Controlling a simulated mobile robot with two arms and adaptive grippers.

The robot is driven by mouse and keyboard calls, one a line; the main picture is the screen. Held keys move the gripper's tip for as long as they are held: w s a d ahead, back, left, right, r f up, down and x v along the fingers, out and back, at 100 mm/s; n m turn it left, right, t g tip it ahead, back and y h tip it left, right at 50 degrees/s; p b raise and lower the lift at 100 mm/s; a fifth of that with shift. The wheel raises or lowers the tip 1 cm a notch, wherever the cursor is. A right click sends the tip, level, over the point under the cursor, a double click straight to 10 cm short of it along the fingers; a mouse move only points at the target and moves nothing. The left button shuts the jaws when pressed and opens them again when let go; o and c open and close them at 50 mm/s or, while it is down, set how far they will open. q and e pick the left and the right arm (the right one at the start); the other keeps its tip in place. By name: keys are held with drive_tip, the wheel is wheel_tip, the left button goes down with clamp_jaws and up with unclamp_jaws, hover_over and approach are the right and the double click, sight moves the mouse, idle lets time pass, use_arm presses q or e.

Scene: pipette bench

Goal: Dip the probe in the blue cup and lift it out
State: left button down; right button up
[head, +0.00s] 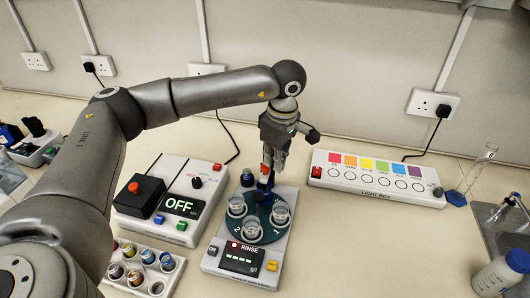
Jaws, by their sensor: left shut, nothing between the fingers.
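My left gripper (268,158) points down over the back of the rinse unit (239,259), and its fingers are shut. A white rack (181,265) at the lower left holds several small cups with coloured contents, partly behind my left arm. I cannot tell for sure which one is the blue cup. My right gripper is out of view.
A control box (150,218) reading OFF with a red knob stands left of the rinse unit. A light box (375,182) with coloured squares lies to the right. A glass cylinder (475,171) and a white bottle (496,275) stand far right. The bench right of the rinse unit is clear.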

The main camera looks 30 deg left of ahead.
use_arm(q)
drive_tip(key=shift+d+r, duration=0.1)
drive_tip(key=shift+d, duration=0.35)
wheel_tip(320, 180, up, 12)
drive_tip(key=d, duration=0.1)
drive_tip(key=shift+s+d, duration=0.1)
idle(0.7)
